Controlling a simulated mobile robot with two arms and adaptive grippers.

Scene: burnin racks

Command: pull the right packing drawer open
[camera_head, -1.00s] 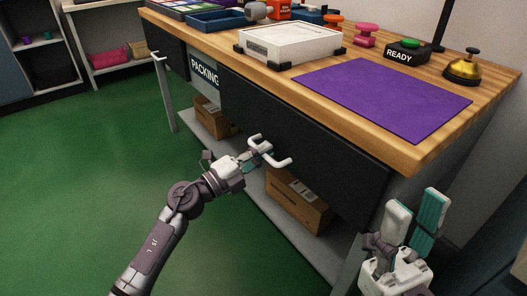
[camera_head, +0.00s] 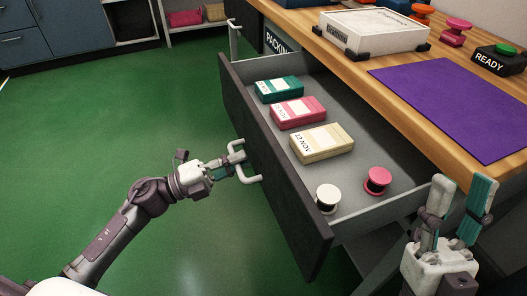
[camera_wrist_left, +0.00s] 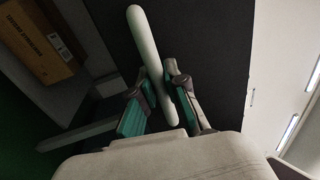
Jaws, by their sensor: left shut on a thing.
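The right packing drawer (camera_head: 262,170) stands pulled out from the bench, its dark front away from the bench body and its grey inside showing. My left gripper (camera_head: 232,168) is shut on the white drawer handle (camera_head: 248,180). In the left wrist view the handle (camera_wrist_left: 150,50) passes between the fingers of my left gripper (camera_wrist_left: 165,100). In the drawer lie a green box (camera_head: 279,89), a pink box (camera_head: 298,112), a cream box (camera_head: 321,142), a white spool (camera_head: 327,197) and a pink spool (camera_head: 377,180). My right gripper (camera_head: 456,205) is open and empty, beside the bench's near corner.
The wooden bench top (camera_head: 345,58) holds a white case (camera_head: 374,31), a purple mat (camera_head: 455,108) and a black READY button box (camera_head: 498,62). Green floor (camera_head: 110,130) lies clear at left.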

